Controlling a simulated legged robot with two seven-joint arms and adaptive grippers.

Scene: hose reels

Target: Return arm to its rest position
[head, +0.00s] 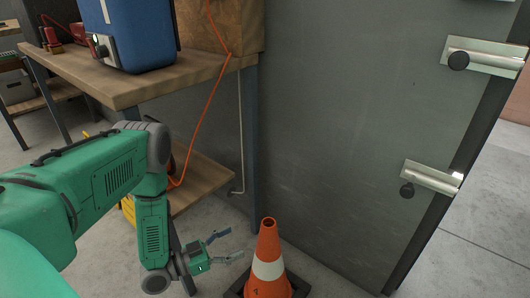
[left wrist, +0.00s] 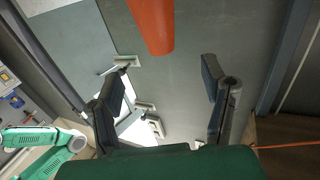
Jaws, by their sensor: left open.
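My left arm, green and grey, comes in from the left in the head view and bends downward at its elbow. My left gripper (head: 226,246) is open and low, just left of an orange and white traffic cone (head: 268,252) on the floor. In the left wrist view the open gripper (left wrist: 168,92) has nothing between its two dark fingers. An orange shape, apparently the cone (left wrist: 150,22), shows beyond the fingertips at the top. My right gripper is in neither view.
A wooden workbench (head: 140,82) stands on the left with a blue box (head: 140,30) on it. An orange cord (head: 205,110) hangs over its edge towards a lower shelf (head: 200,183). A grey panel (head: 350,110) with metal latches (head: 432,178) fills the right. Bare floor lies at the lower right.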

